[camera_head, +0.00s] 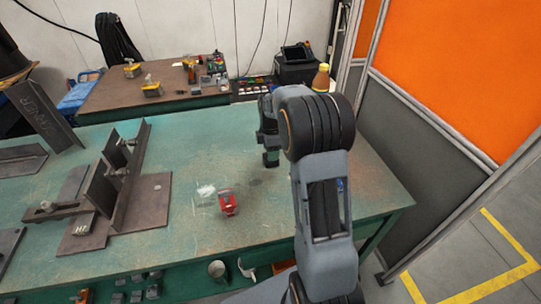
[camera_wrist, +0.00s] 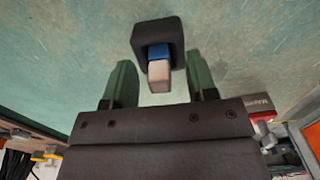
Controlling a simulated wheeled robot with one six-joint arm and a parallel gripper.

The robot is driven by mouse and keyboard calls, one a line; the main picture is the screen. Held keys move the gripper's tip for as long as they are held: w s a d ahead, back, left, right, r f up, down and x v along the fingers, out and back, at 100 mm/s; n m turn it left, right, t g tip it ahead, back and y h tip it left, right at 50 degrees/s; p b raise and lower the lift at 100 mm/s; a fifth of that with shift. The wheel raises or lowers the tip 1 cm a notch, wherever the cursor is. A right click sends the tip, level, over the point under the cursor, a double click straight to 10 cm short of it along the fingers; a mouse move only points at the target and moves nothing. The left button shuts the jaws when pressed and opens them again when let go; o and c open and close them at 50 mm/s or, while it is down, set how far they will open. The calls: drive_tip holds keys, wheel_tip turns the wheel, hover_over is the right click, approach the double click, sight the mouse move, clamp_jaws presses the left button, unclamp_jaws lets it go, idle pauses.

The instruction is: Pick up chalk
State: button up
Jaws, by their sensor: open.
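In the wrist view, a short pale block with a blue band, which looks like the chalk (camera_wrist: 159,75), sticks out of a black square holder or sleeve (camera_wrist: 172,27). My gripper (camera_wrist: 158,62) is open, with one green finger on each side of the pale block and a gap on both sides. The fingers are not visibly touching it. In the head view, my gripper (camera_head: 270,158) points down over the green table (camera_head: 180,235). I cannot make out the chalk there.
A red object (camera_head: 228,203) sits on the table, left of my gripper, beside white marks. Steel angle pieces (camera_head: 128,180) stand further left. A brown-topped workbench (camera_head: 115,95) and an amber bottle (camera_head: 321,78) are behind. An orange and grey partition (camera_head: 455,70) stands at right.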

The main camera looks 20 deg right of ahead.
drive_tip(key=c, duration=0.9)
drive_tip(key=shift+r, duration=0.15)
drive_tip(key=shift+c, duration=0.2)
